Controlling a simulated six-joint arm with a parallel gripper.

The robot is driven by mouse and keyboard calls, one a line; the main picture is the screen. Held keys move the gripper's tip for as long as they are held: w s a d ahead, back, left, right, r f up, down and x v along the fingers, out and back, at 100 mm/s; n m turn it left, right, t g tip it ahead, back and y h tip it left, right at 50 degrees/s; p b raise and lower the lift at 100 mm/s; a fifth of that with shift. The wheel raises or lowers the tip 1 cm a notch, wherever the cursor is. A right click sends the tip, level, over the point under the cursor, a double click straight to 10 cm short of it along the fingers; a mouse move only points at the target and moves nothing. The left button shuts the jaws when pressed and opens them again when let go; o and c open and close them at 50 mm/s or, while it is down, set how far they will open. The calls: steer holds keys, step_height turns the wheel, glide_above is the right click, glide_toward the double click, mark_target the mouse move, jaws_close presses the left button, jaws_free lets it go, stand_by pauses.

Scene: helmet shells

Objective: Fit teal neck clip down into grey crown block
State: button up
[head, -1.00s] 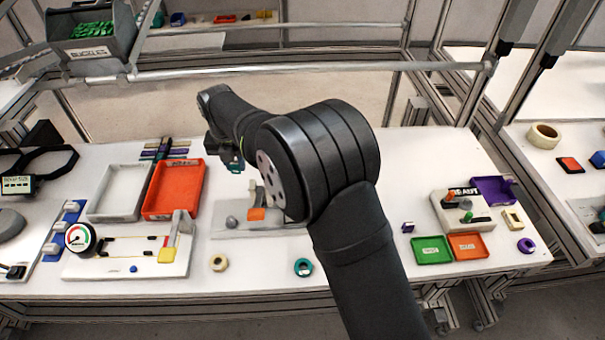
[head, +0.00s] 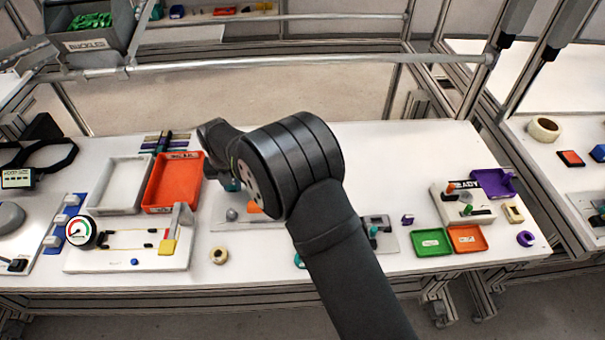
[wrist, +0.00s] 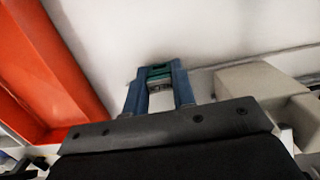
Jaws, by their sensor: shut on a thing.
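My gripper (wrist: 159,78) has its two blue fingers shut on the teal neck clip (wrist: 156,71), which shows between the fingertips in the wrist view. A white surface lies behind the clip; I cannot tell the gap between them. In the head view a bit of teal (head: 233,186) shows under my wrist, beside the orange tray. A pale grey block (wrist: 250,78) stands to the right of the fingers in the wrist view, apart from the clip. I cannot tell whether it is the grey crown block. My arm hides part of the middle of the bench in the head view.
The orange tray (head: 151,201) is just left of my gripper, with a pale tray (head: 101,207) beyond it. A grey plate (head: 222,224) with a grey knob and an orange part is in front. A gauge board (head: 120,262) is front left. Green (head: 432,253) and orange bins are at right.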

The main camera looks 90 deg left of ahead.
steer(key=shift+f, duration=0.1)
steer(key=o, duration=1)
steer(key=shift+c, duration=0.2)
step_height(320, 180, up, 11)
steer(key=d, duration=0.1)
steer(key=shift+d, duration=0.15)
steer(key=shift+o, duration=0.5)
steer(key=shift+d+r, duration=0.1)
steer(key=shift+r, duration=0.55)
